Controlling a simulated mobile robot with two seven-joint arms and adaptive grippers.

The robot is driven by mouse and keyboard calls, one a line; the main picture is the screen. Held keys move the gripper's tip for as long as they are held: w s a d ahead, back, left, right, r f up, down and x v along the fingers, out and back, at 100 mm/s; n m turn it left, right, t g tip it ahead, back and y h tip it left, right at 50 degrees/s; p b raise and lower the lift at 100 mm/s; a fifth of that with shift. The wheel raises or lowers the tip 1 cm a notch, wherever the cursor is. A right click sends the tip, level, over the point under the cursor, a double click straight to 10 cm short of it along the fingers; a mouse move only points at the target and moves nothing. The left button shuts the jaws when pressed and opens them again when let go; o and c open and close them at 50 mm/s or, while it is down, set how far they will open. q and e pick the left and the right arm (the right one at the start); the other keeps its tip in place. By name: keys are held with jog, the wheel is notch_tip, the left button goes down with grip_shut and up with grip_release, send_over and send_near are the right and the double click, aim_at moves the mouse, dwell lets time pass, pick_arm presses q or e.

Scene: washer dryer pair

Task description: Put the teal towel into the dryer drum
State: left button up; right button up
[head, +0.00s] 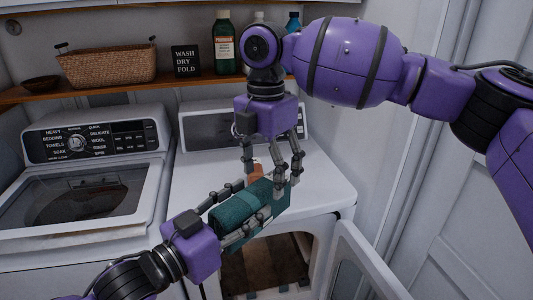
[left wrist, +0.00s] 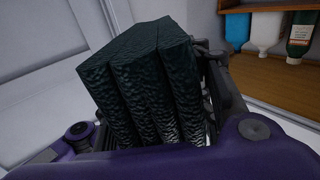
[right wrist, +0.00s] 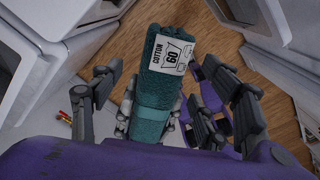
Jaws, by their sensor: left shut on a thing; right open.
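The rolled teal towel (head: 236,207) is held by my left gripper (head: 248,203), its fingers along both sides, in front of the dryer's top edge. The towel also fills the middle of the left wrist view (left wrist: 150,85). My right gripper (head: 271,178) points down, open, over the towel's far end. In the right wrist view the towel (right wrist: 155,95), with a white "COTTON 60" label (right wrist: 172,53), lies between the spread right fingers; contact cannot be told. The dryer (head: 325,195) has its door (head: 362,262) swung open to the right. Its drum opening (head: 265,262) is below the towel, partly hidden.
The washer (head: 85,190) stands left, lid closed. A shelf above holds a basket (head: 108,66), a dark bowl (head: 42,83), a sign (head: 186,60) and bottles (head: 223,45). A small orange-brown thing (head: 256,170) shows behind my right fingers. The wall is close on the right.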

pick_arm(q)
jog(key=shift+r, duration=0.1)
pick_arm(e)
notch_tip(320, 180, down, 7)
jog(key=shift+r, duration=0.1)
jog(key=shift+c, duration=0.5)
pick_arm(q)
jog(key=shift+s, duration=0.1)
pick_arm(e)
jog(key=c, duration=1.4)
pick_arm(q)
jog(key=o, duration=1.5)
jog(key=shift+c, duration=0.2)
